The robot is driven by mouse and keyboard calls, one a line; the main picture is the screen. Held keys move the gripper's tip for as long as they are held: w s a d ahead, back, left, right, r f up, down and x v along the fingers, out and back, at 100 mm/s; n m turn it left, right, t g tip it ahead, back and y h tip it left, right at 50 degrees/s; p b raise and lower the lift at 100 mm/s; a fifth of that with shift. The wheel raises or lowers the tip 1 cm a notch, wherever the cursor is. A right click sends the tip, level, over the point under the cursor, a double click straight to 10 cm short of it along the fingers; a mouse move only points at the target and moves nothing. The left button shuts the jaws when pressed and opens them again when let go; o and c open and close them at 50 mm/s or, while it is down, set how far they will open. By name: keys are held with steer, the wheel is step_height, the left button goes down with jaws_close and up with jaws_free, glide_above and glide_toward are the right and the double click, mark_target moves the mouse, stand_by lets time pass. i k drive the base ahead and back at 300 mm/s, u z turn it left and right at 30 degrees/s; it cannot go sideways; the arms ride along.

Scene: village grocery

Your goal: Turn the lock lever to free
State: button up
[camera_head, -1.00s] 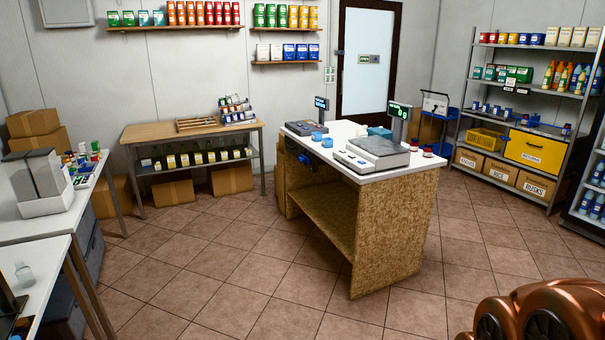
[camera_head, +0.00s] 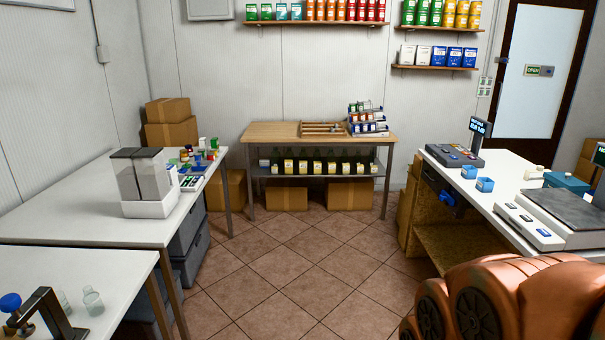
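No part is clearly a lock lever from here. A blue knob-like part (camera_head: 447,198) sticks out from the dark panel under the near left end of the service counter (camera_head: 505,200); it is too small to tell whether it is a lever or how it is turned. Another blue knob (camera_head: 10,302) tops a dark metal device (camera_head: 45,315) on the near left table, cut off by the picture's edge. The door (camera_head: 541,75) at the back right is closed, with an OPEN sign. My gripper is not in view; only copper-coloured parts of my arm show at lower right.
White tables (camera_head: 95,232) line the left side, with a twin-bin dispenser (camera_head: 145,180) and small clear bottles (camera_head: 93,302). A wooden table (camera_head: 270,133) stands at the back wall. The tiled floor (camera_head: 295,255) between is clear. A scale (camera_head: 570,212) sits on the counter.

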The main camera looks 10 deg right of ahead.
mark_target(444, 195)
steer(key=u, duration=0.05)
steer(key=i, duration=1.7)
steer(key=z, duration=0.45)
steer(key=i, duration=1.5)
steer(key=z, duration=0.35)
